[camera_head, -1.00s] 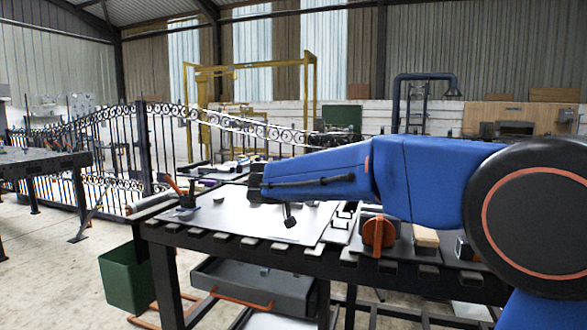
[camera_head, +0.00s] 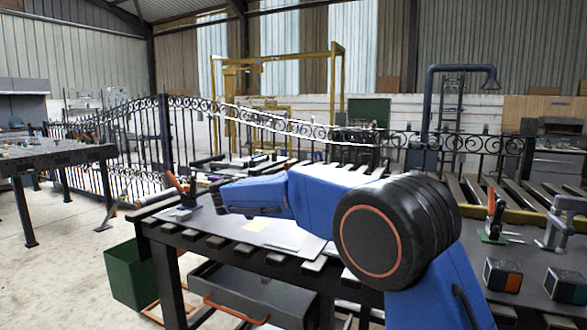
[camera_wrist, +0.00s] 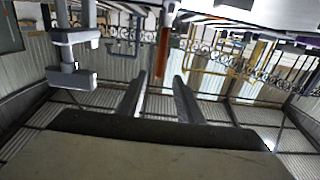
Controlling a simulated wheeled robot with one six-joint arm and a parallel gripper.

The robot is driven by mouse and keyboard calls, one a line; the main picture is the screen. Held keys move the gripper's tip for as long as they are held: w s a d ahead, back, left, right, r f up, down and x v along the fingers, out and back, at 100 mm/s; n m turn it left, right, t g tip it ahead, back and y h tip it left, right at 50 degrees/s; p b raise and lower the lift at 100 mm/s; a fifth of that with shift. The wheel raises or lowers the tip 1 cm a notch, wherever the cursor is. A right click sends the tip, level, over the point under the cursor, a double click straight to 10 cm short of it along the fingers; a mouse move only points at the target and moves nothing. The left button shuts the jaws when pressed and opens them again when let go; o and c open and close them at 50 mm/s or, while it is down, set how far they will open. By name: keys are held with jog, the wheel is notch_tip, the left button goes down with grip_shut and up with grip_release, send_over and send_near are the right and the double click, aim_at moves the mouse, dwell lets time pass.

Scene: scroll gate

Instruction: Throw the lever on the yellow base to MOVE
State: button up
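In the head view an orange-handled lever (camera_head: 175,182) stands on the bench's left end; its base is too small to read and I cannot make out its colour. Another orange-handled lever (camera_head: 491,203) stands on a green base at the right. I cannot make out a clearly yellow base or a MOVE mark. My gripper (camera_head: 222,198) is close to the right of the left lever. In the wrist view, which is upside down, my gripper (camera_wrist: 160,82) has its fingers apart. An upright orange handle (camera_wrist: 163,46) shows between their tips; contact cannot be told.
The slatted bench (camera_head: 195,236) carries a pale sheet with a yellow patch. A grey clamp (camera_head: 563,218) and two small boxes (camera_head: 503,275) are at the right. A green bin (camera_head: 130,274) stands below left. A grey clamp-like post (camera_wrist: 70,50) is beside the fingers in the wrist view.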

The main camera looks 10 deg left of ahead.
jog(key=x, duration=1.4)
jog(key=shift+f, duration=0.1)
grip_shut()
